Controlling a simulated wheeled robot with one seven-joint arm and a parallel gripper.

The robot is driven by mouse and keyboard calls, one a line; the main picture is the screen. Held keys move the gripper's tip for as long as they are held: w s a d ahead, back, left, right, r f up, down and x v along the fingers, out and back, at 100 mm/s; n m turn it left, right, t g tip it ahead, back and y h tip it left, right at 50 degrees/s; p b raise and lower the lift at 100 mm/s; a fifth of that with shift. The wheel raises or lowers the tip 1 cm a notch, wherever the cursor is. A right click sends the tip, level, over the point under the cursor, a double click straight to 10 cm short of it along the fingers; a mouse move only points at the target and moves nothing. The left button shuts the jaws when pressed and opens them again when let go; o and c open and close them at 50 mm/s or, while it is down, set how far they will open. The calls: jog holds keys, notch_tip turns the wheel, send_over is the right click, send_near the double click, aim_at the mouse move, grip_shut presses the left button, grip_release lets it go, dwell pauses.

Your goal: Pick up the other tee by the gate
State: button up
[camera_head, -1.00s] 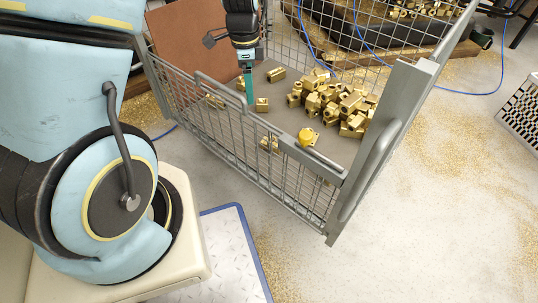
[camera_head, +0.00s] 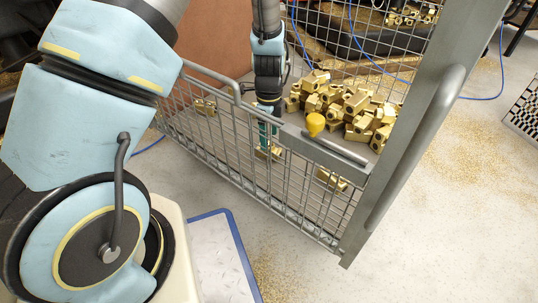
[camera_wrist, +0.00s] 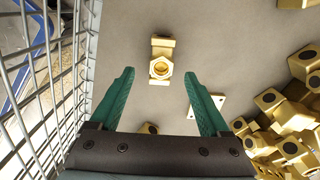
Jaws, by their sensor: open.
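A brass tee (camera_wrist: 161,62) lies on the grey floor of the cage in the wrist view, centred between and a little beyond my fingertips. My gripper (camera_wrist: 158,78) is open and empty, its green fingers on either side of the line to the tee. In the head view my gripper (camera_head: 266,138) points down inside the cage, just behind the mesh gate (camera_head: 238,130). A brass piece (camera_head: 270,153) shows through the mesh at my fingertips, probably that tee. Another brass piece (camera_head: 331,179) lies close to the gate, to the right.
A pile of brass fittings (camera_head: 345,105) lies to the right in the cage. A flat brass piece (camera_wrist: 206,106) lies by my right finger.

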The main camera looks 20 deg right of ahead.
notch_tip(320, 180, down, 5)
jog(key=b, duration=0.3)
jog(key=shift+f, duration=0.1)
grip_shut()
dwell(0.5)
jog(key=shift+w, duration=0.1)
dwell(0.7)
